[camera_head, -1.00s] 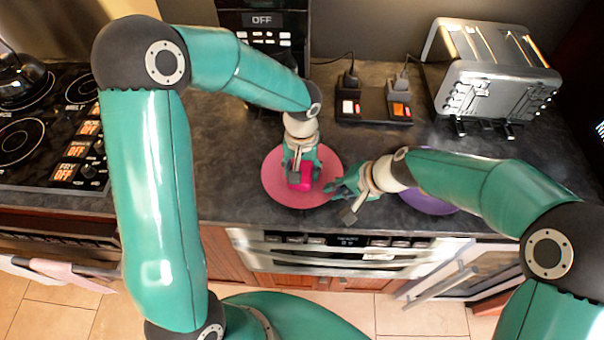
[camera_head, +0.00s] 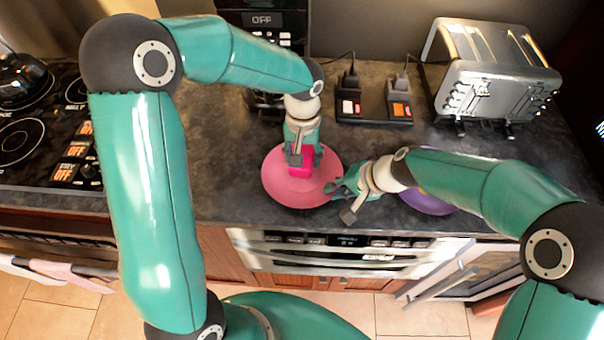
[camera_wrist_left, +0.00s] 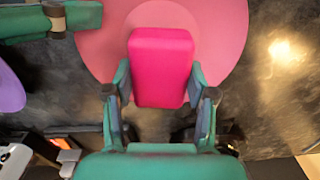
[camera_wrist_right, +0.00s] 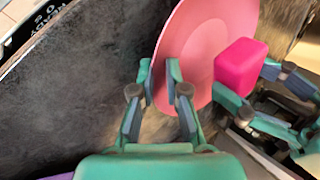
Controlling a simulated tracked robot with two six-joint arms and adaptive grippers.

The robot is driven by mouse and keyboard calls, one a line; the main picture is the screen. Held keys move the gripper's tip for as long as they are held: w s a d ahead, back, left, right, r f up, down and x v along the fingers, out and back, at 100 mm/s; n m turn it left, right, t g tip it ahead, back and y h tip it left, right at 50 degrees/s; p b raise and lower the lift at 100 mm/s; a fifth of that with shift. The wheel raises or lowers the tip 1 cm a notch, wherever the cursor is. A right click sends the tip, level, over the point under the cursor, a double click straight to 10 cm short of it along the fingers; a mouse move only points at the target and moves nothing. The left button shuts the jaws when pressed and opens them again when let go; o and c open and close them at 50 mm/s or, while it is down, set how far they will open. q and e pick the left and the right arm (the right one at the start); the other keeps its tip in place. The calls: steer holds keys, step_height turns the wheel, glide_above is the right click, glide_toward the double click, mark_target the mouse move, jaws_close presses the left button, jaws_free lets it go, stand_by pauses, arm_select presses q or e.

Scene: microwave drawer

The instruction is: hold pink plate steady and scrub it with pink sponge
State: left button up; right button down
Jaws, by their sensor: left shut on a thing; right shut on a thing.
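The pink plate (camera_head: 290,190) lies on the dark counter near its front edge. My right gripper (camera_head: 337,189) is shut on the plate's right rim; the right wrist view shows its fingers (camera_wrist_right: 160,80) on either side of the plate edge (camera_wrist_right: 185,40). My left gripper (camera_head: 301,160) is shut on the bright pink sponge (camera_wrist_left: 160,65) and holds it over the far part of the plate. The sponge also shows beside the plate's middle in the right wrist view (camera_wrist_right: 241,66). I cannot tell whether the sponge touches the plate.
A purple plate (camera_head: 428,202) lies to the right, partly under my right arm. A toaster (camera_head: 490,75) and a socket block (camera_head: 373,108) stand at the back right. A stove (camera_head: 30,130) is at the left. An oven front (camera_head: 330,255) is below the counter edge.

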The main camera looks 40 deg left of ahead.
arm_select(q)
steer(key=shift+r, duration=1.25)
arm_select(e)
steer(key=shift+f, duration=0.15)
arm_select(q)
steer(key=shift+a, duration=4.55)
arm_select(e)
steer(key=c, duration=1.1)
jaws_free()
steer(key=shift+w+d+r, duration=0.15)
steer(key=shift+d+r, duration=0.1)
steer(key=shift+r, duration=0.35)
steer(key=v, duration=1)
steer(key=shift+d+r, duration=0.25)
steer(key=shift+r, duration=0.05)
